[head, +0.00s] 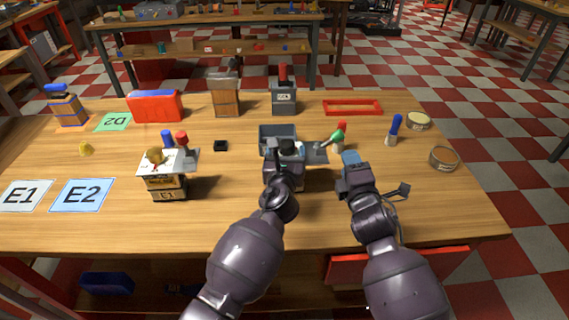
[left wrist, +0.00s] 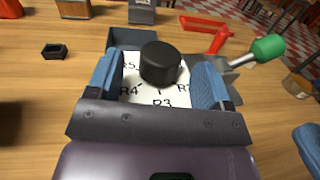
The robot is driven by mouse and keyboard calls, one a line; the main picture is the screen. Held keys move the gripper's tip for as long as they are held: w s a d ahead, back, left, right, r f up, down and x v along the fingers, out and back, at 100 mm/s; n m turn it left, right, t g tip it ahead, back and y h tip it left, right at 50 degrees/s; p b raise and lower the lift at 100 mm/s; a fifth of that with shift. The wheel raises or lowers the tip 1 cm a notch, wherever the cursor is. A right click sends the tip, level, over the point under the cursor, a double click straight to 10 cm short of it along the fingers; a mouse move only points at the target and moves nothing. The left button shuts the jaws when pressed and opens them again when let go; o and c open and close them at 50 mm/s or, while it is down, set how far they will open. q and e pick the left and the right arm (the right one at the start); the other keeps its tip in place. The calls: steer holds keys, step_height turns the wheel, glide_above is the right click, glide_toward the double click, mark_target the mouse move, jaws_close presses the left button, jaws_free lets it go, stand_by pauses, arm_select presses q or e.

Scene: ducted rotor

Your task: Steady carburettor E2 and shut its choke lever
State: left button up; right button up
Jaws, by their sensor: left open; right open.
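A carburettor (head: 270,134) stands mid-table, with a white dial marked R3, R4 and R5 (left wrist: 162,103) and a black knob (left wrist: 160,62) on top. Its front label is hidden by my arm, so I cannot read E2 on it. My left gripper (head: 287,152) is open over its top; in the left wrist view the fingers (left wrist: 158,85) stand either side of the knob, with gaps. A lever with a green tip (left wrist: 268,47) sticks out at its right, also in the head view (head: 340,127). My right gripper (head: 354,168) is open and empty, right of the carburettor and below the lever.
A similar unit labelled E1 (head: 166,184) stands to the left. E1 (head: 22,196) and E2 (head: 82,195) cards lie at the far left. A red box (head: 155,106), a wooden block (head: 227,100) and a red frame (head: 352,107) line the back. A blue-handled tool (head: 395,127) stands right.

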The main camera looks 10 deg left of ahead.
arm_select(q)
steer(key=shift+w+a, duration=0.1)
steer(key=shift+w, duration=0.8)
steer(key=c, duration=1.2)
